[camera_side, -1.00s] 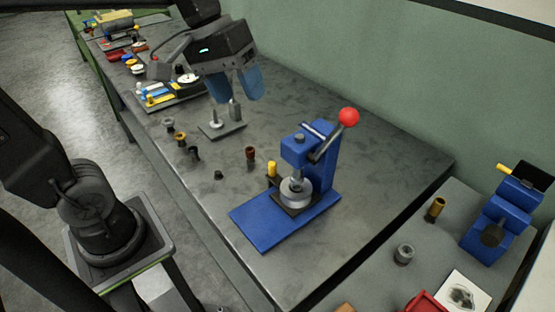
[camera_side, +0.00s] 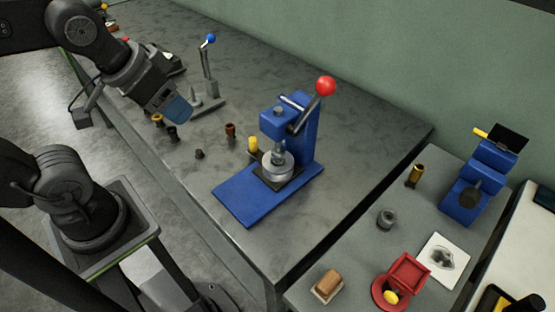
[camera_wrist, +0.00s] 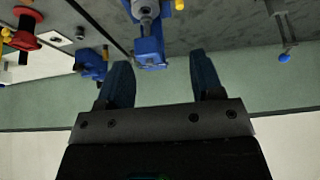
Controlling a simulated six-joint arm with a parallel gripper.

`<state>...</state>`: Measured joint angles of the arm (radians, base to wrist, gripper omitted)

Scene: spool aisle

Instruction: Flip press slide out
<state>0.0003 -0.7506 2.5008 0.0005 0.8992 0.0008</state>
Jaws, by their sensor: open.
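The blue press (camera_side: 240,198) stands on the grey bench in the side view. Its lever is raised and ends in a red ball (camera_side: 326,86). A round metal die (camera_side: 278,167) sits on a dark plate (camera_side: 290,182) under the ram.
A stand with a blue-ball lever (camera_side: 210,39) is behind my gripper. A lower side table (camera_side: 350,250) holds a second blue device (camera_side: 466,200) and a red box (camera_side: 408,272). A green wall is behind.

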